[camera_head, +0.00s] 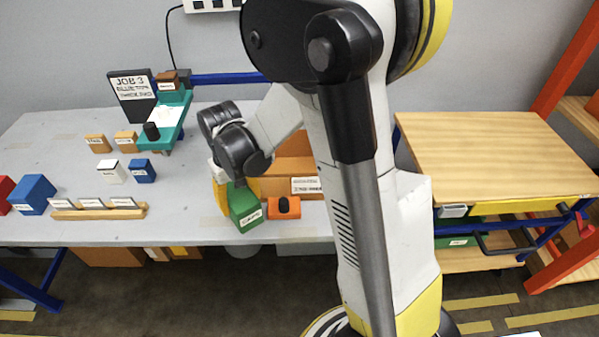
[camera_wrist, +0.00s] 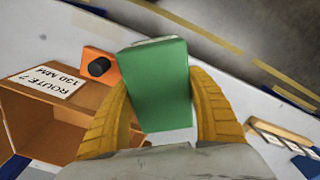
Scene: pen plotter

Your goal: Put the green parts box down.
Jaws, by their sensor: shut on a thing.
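The green parts box (camera_head: 244,207) is near the front edge of the grey table (camera_head: 180,225), with a white label on its front. My gripper (camera_head: 232,190) is above and around it, with the upper part of the box between its yellow fingers. In the wrist view the green parts box (camera_wrist: 160,85) sits between both yellow fingers of my gripper (camera_wrist: 162,110), which are shut on it. I cannot tell whether the underside of the box touches the table.
An orange block with a black knob (camera_head: 284,207) is just right of the box. An open brown bin (camera_head: 296,165) labelled "ROUTE 7" in the wrist view stands behind it. Blue (camera_head: 141,170) and white (camera_head: 111,171) boxes stand to the left. Table space between them is clear.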

